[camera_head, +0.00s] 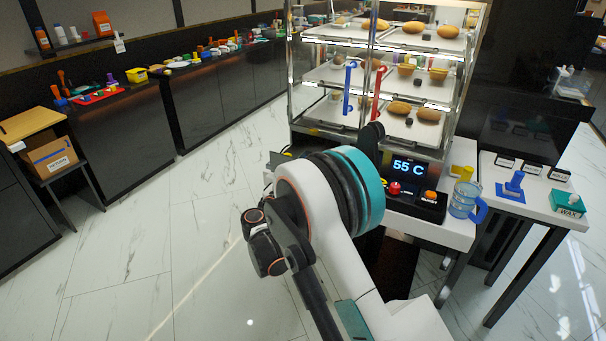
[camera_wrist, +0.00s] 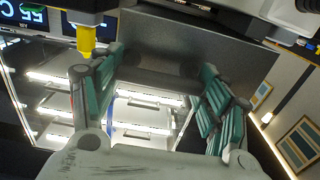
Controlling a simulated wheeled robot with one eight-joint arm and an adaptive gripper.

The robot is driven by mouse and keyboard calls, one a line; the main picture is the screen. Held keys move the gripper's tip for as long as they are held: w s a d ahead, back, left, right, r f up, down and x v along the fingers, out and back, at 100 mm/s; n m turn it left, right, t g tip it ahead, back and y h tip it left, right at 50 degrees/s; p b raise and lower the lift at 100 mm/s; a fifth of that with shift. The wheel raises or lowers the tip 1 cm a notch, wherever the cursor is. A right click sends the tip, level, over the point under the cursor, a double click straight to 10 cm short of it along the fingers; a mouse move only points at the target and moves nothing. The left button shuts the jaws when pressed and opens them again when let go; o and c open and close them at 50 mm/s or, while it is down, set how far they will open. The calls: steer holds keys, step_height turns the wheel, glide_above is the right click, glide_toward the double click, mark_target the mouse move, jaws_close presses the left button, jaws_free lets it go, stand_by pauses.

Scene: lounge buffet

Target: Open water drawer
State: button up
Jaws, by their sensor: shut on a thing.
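In the wrist view, a plain dark grey panel (camera_wrist: 205,42), which looks like the water drawer's front, lies just ahead of my gripper (camera_wrist: 162,68). The two teal-padded fingers stand on either side of a dark bar (camera_wrist: 158,80) along the panel's edge, apparently its handle, and are shut on it. The exact contact is in shadow. In the head view my arm hides the gripper and most of the drawer. I cannot tell how far the drawer is out. The heated display case (camera_head: 370,128) stands behind my arm, with a lit 55 C panel (camera_head: 408,168).
A red and an orange button sit on the control box (camera_head: 415,200). A blue-handled jug (camera_head: 466,197) stands at the counter's right edge. A side table (camera_head: 535,200) with a blue stamp-like object is further right. The marble floor (camera_head: 150,230) at left is clear.

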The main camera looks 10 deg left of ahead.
steer(key=o, duration=1.5)
steer(key=shift+o, duration=0.2)
steer(key=v, duration=1.2)
